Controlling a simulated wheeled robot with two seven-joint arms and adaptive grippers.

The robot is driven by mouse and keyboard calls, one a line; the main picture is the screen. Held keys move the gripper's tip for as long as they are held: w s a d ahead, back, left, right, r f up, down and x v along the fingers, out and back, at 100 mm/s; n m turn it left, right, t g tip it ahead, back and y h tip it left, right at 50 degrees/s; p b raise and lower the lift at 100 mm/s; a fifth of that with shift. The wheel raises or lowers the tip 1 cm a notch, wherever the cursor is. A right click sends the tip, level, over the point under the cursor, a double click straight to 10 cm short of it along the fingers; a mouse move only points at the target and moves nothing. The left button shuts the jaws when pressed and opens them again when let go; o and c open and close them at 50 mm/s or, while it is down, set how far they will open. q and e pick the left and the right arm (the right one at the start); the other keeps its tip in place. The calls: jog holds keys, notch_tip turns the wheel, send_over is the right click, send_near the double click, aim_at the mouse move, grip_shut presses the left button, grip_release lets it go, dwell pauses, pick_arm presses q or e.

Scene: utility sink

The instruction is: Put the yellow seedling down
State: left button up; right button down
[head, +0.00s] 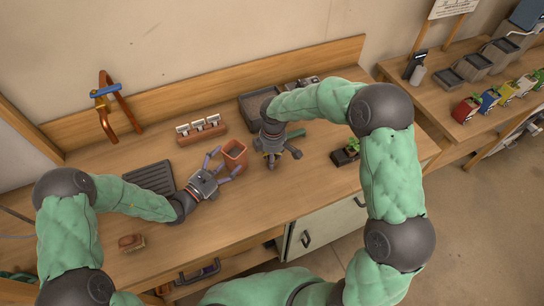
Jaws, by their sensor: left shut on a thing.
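Seedlings in small coloured pots stand in a row on the right-hand bench. The yellow seedling (505,92) is among them, between a blue and a green one, and far from both grippers. My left gripper (222,164) is shut on a terracotta pot (235,153) at the middle of the main bench, with fingers on either side of it. My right gripper (276,159) points down over the bench just right of that pot. Its fingertips are partly hidden, and I cannot tell if it is open or shut.
A black tray with a small plant (345,155) sits at the bench's right. A soil bin (254,104), a label rack (201,130), a black ridged mat (150,177) and a brush (131,242) are also on the bench. The bench's front middle is clear.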

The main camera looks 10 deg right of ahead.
jog(key=c, duration=0.7)
grip_release()
jog(key=shift+f, duration=0.1)
notch_tip(320, 180, up, 13)
jog(key=w+d+n+g, duration=0.2)
jog(key=n, duration=0.2)
jog(key=shift+y, duration=0.4)
jog(key=f, duration=0.2)
jog(key=s+f, duration=0.1)
jog(key=f, duration=0.4)
jog(key=shift+s+a, duration=0.2)
jog(key=shift+a, duration=0.2)
jog(key=shift+s+a+f, duration=0.1)
jog(key=shift+a+f, duration=0.05)
jog(key=shift+f, duration=0.7)
jog(key=shift+s+a+f, duration=0.1)
jog(key=shift+a+f, duration=0.1)
jog(key=shift+f, duration=0.65)
jog(key=shift+s+a+f, duration=0.1)
jog(key=shift+a+f, duration=0.05)
jog(key=shift+f, duration=0.7)
